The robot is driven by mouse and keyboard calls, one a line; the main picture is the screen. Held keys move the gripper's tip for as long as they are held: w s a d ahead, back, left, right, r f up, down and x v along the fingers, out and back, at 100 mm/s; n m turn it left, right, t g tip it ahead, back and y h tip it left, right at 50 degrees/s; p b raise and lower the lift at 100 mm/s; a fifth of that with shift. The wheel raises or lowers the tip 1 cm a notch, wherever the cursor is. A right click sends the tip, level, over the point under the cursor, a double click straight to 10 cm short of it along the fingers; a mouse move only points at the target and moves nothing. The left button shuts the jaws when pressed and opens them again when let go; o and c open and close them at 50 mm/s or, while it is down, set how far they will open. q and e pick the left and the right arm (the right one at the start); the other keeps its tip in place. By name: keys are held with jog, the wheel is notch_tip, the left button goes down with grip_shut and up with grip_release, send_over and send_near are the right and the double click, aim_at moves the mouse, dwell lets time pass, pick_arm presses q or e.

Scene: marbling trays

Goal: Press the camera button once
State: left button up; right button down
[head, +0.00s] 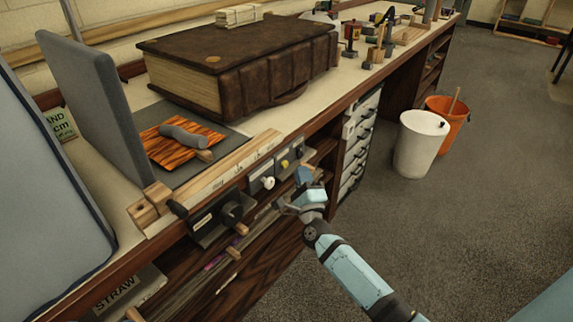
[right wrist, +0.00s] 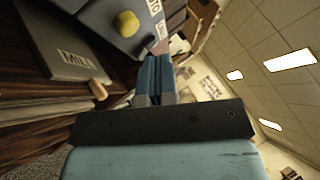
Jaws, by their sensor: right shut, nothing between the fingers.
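A row of small controls sits on the bench's front edge in the head view: a white knob (head: 268,183), a yellow button (head: 284,164) and a dark one (head: 299,152). Their labels are too small to read there, so I cannot tell which is the camera button. My right gripper (head: 304,176) is shut and empty, just in front of and to the right of these controls. In the right wrist view its blue fingers (right wrist: 155,80) are closed together, and a yellow round button (right wrist: 126,24) on a grey plate stands beyond them to the left, apart from the tips.
A large brown book (head: 240,60) and a dark mat (head: 215,155) lie on the bench. A drawer stack (head: 358,145), a white bin (head: 421,143) and an orange bucket (head: 447,118) stand to the right. The floor in front is clear.

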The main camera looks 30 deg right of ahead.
jog(key=shift+s+d+p, duration=0.2)
jog(key=shift+s+d, duration=0.2)
jog(key=shift+s, duration=0.5)
jog(key=shift+s+d+p, duration=0.15)
jog(key=shift+s+d, duration=0.2)
jog(key=shift+s, duration=0.5)
